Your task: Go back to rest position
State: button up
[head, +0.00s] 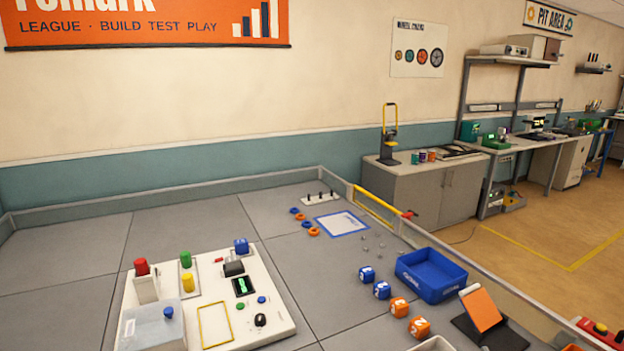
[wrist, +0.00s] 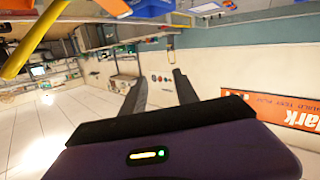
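My gripper (wrist: 158,82) shows only in the wrist view. Its two dark fingers stand apart, with only the far wall seen between them, so it is open and empty. It touches nothing that I can see. The wrist view is turned upside down, with the orange banner (wrist: 285,95) at the right. My arm and gripper do not show in the head view.
A white board (head: 262,328) with coloured knobs stands on the grey walled table (head: 60,285). A blue bin (head: 432,275), blue and orange cubes (head: 399,307), a tilted orange panel (head: 481,309) and rings (head: 300,217) lie right of it. The left tabletop is clear.

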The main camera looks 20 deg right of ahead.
jog(key=s+a+r+n+y, duration=0.2)
jog(key=s+a+y, duration=0.2)
jog(key=s+a, duration=0.9)
jog(key=s+a+r+n+y, duration=0.2)
jog(key=s+a+r+y, duration=0.1)
jog(key=s+a, duration=1.1)
jog(key=s+y, duration=0.1)
jog(key=s, duration=0.3)
jog(key=shift+s+n, duration=0.4)
